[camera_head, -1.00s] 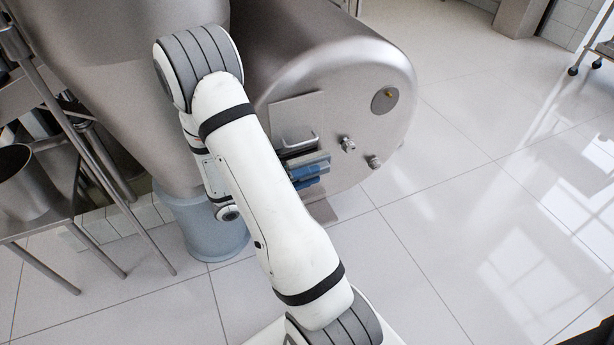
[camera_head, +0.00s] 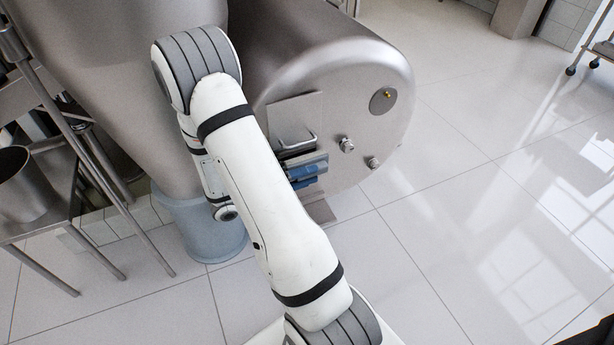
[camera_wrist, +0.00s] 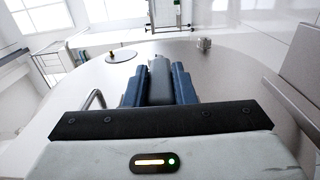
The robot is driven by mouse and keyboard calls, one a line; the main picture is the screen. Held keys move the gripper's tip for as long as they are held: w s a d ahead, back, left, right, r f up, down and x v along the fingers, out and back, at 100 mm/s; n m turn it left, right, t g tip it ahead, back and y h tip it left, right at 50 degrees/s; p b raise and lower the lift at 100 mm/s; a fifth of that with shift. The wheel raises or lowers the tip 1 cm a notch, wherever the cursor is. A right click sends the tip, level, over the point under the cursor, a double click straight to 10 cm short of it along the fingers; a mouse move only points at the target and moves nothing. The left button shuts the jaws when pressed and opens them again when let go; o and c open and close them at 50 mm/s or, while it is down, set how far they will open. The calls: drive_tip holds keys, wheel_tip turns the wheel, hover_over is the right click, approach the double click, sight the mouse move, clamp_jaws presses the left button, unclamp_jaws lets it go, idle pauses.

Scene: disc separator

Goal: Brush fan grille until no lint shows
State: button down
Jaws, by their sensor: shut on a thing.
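My gripper (camera_head: 307,171) is in front of the flat end face of a large metal drum (camera_head: 350,95), below a bar handle on a plate. In the wrist view, the blue fingers of my gripper (camera_wrist: 159,74) are closed on the sides of a dark grey block (camera_wrist: 160,84), which looks like the brush's handle. Its bristles are not visible. No fan grille or lint can be made out; my arm and gripper cover part of the face. I cannot tell whether the held thing touches the face.
The bar handle (camera_head: 297,141) is close above my gripper. Two metal fittings (camera_head: 346,144) (camera_head: 373,162) stick out to its right. A metal stand with a pot (camera_head: 24,182) is at left, a grey-blue bucket (camera_head: 207,230) below the machine.

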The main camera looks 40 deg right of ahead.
drive_tip(key=shift+w+d, duration=0.1)
drive_tip(key=shift+w, duration=0.35)
drive_tip(key=b+v, duration=0.1)
drive_tip(key=v, duration=0.3)
drive_tip(key=shift+s, duration=0.1)
idle(0.3)
drive_tip(key=shift+b+x, duration=0.3)
drive_tip(key=shift+x, duration=1.7)
drive_tip(key=shift+w, duration=0.2)
drive_tip(key=s+a+b, duration=0.1)
drive_tip(key=s, duration=0.6)
drive_tip(key=shift+a+b, duration=0.3)
drive_tip(key=shift+b, duration=0.1)
